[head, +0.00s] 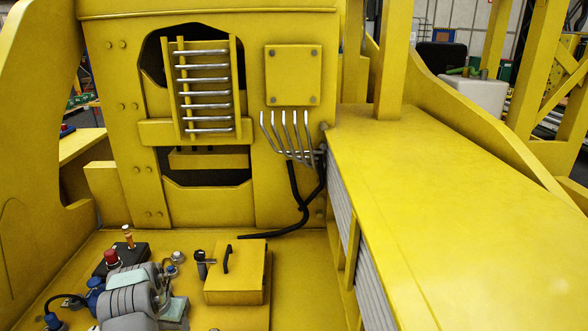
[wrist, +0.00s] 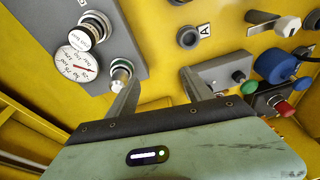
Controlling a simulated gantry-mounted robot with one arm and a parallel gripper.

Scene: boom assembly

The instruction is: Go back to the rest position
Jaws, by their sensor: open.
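My gripper (wrist: 160,75) shows in the wrist view with its two grey fingers spread apart. Nothing is between the fingers. Behind them are a yellow surface and a grey panel (wrist: 105,35) with a round gauge (wrist: 76,65) and knobs. In the head view my grey arm (head: 132,295) is folded low at the lower left, over the yellow deck. I cannot make out the fingers in the head view.
A black box with a red button (head: 111,257) stands close behind my arm. A yellow box (head: 236,281) with a black handle lies to its right. A large yellow housing (head: 455,200) fills the right.

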